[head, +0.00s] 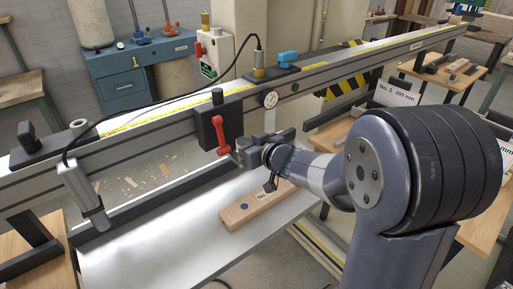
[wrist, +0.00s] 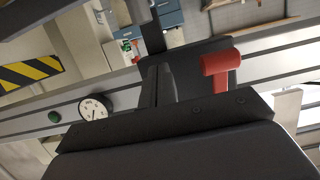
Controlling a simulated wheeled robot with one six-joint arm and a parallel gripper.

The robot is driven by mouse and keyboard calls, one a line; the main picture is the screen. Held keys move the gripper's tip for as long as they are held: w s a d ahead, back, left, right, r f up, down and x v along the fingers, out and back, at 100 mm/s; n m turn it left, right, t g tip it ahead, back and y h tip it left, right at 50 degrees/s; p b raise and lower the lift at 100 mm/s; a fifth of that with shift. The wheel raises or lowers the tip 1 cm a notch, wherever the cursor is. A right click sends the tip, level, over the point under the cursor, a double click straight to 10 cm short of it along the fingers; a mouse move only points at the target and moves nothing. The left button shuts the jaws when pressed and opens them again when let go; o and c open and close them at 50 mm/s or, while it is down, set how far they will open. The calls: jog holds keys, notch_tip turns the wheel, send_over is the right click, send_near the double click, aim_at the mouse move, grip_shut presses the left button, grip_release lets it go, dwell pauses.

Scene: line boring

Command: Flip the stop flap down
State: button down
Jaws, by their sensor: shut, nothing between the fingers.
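A black stop block (head: 211,128) sits on the long grey rail (head: 330,75), with a red lever (head: 221,136) on its front. My gripper (head: 240,157) is shut and empty, just below and right of the red lever in the head view. In the wrist view, my fingers (wrist: 158,84) point towards the block, and the red lever (wrist: 220,70) shows to their right. I cannot tell whether they touch the block. I cannot clearly make out the flap or its position; my gripper may hide part of it.
A round dial (head: 270,100) is on the rail right of the block; it shows in the wrist view (wrist: 95,108). A wooden piece (head: 252,208) lies on the pale bench (head: 160,240) below. A black cable (head: 150,104) runs along the rail.

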notch_tip(320, 180, down, 4)
jog(key=shift+f+b, duration=0.1)
jog(key=shift+b, duration=0.25)
jog(key=shift+s+d+f+t+b, duration=0.15)
jog(key=shift+f+t+b, duration=0.15)
jog(key=shift+b, duration=0.75)
